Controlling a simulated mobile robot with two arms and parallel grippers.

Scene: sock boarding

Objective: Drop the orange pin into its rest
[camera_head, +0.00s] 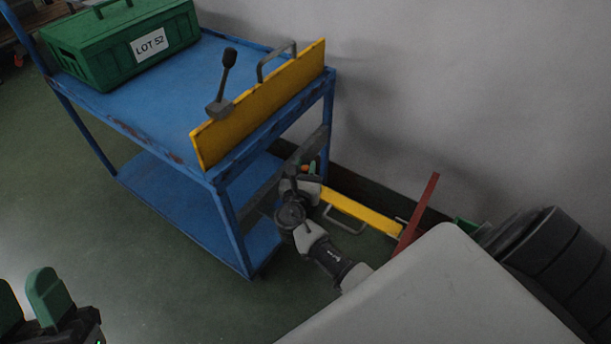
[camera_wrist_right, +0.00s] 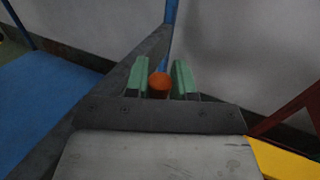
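The orange pin (camera_wrist_right: 159,85) shows end-on between the two green fingers of my right gripper (camera_wrist_right: 160,80) in the right wrist view. In the head view, my right gripper (camera_head: 309,168) is low beside the blue cart's near right leg, next to a grey diagonal bar (camera_head: 265,190), and only a small orange bit of the pin (camera_head: 305,169) shows. The pin's lower part is hidden. I cannot make out its rest. My left gripper (camera_head: 28,302) is at the lower left corner, its green fingers apart and empty.
The blue cart (camera_head: 150,90) carries a green case (camera_head: 110,45) labelled LOT 52. A yellow panel (camera_head: 260,105) with a handle and a dark lever (camera_head: 224,85) stands at its edge. A low yellow bar (camera_head: 362,212) and a red bar (camera_head: 417,213) are near the wall. Floor at left is clear.

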